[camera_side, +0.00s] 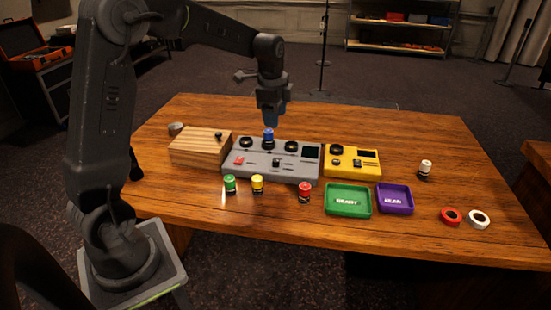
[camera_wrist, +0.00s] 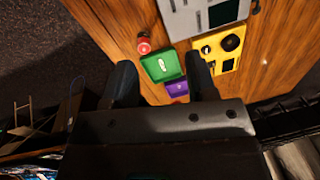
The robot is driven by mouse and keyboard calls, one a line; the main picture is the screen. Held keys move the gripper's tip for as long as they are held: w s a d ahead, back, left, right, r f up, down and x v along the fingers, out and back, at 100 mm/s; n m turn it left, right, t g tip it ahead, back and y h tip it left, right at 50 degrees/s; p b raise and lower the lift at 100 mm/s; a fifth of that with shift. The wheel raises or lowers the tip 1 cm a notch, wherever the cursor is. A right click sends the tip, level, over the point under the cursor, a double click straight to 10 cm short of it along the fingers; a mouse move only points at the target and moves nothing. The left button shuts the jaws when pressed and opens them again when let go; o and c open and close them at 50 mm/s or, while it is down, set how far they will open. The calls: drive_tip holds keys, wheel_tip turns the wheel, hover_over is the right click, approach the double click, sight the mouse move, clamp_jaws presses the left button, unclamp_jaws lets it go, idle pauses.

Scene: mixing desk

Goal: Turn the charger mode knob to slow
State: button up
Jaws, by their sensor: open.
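A yellow box (camera_side: 352,168), likely the charger, stands right of a grey panel on the table. It has a round black knob (camera_side: 336,149), a dark screen and a small dark control. The knob's pointer and labels are too small to read. In the wrist view the yellow box (camera_wrist: 208,43) and its knob (camera_wrist: 231,43) lie to the upper right, beyond the right finger. My gripper (camera_side: 271,121) is open and empty, raised above the back of the grey panel, left of the yellow box. Its two fingers (camera_wrist: 162,78) show spread apart in the wrist view.
A wooden box (camera_side: 198,150) is left; green (camera_side: 348,214) and purple (camera_side: 395,212) trays, several jars and tape rolls are around. The right tabletop is mostly clear.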

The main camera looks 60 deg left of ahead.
drive_tip(key=m, duration=0.2)
approach(276, 160)
drive_tip(key=shift+g, duration=0.4)
drive_tip(key=f, duration=0.6)
drive_tip(key=w+f, duration=0.1)
drive_tip(key=f, duration=0.2)
drive_tip(key=shift+a, duration=0.3)
drive_tip(key=shift+c, duration=0.4)
drive_tip(key=c, duration=0.8)
drive_tip(key=shift+w, duration=0.1)
drive_tip(key=shift+c, duration=0.2)
